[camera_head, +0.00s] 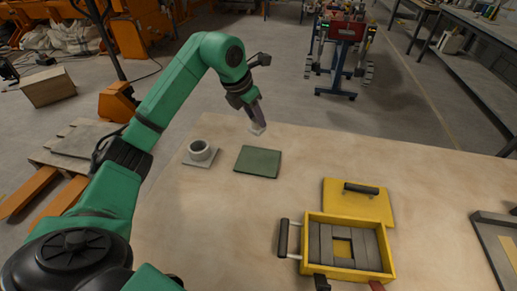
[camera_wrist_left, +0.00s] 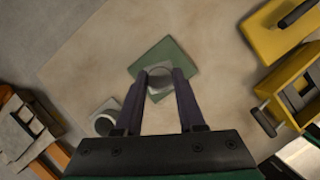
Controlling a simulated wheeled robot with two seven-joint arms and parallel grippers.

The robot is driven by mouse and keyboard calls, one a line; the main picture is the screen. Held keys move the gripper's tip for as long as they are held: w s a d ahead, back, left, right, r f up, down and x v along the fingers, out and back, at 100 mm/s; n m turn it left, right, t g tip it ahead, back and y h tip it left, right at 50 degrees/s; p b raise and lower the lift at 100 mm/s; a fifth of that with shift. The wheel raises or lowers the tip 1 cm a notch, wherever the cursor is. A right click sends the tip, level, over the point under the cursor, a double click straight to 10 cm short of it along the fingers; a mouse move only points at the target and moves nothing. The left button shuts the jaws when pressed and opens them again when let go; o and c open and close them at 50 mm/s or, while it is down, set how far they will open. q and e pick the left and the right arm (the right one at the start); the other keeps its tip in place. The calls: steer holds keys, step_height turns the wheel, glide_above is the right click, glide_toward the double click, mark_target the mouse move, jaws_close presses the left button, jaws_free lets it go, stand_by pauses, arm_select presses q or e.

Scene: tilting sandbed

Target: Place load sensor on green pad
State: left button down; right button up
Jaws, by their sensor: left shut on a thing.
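My left gripper (camera_head: 257,124) is shut on the load sensor (camera_head: 258,130), a small light grey piece. In the left wrist view the load sensor (camera_wrist_left: 160,76) shows as a rounded grey piece between the two dark fingertips (camera_wrist_left: 160,80). The green pad (camera_head: 258,162) is a flat dark green square on the sandy table, bare in the head view. The held piece is above the table, beyond the pad's far edge in the head view. In the left wrist view it overlaps the green pad (camera_wrist_left: 178,55).
A grey ring-shaped cup (camera_head: 200,150) stands on a light plate left of the pad. An open yellow case (camera_head: 303,238) with grey inserts and a yellow lid (camera_head: 346,208) lie to the right. A grey tray (camera_head: 490,250) is at the far right. The table between is clear.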

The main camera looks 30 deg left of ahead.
mark_target(254, 128)
arm_select(q)
steer(key=f, duration=0.6)
steer(key=shift+w+f, duration=0.1)
steer(key=shift+w, duration=0.1)
step_height(254, 128, down, 6)
steer(key=shift+p, duration=0.55)
steer(key=shift+f, duration=0.4)
steer(key=shift+w+f, duration=0.15)
steer(key=shift+w, duration=0.05)
steer(key=c, duration=0.5)
jaws_free()
arm_select(e)
steer(key=shift+w+r, duration=0.3)
steer(key=shift+r, duration=0.2)
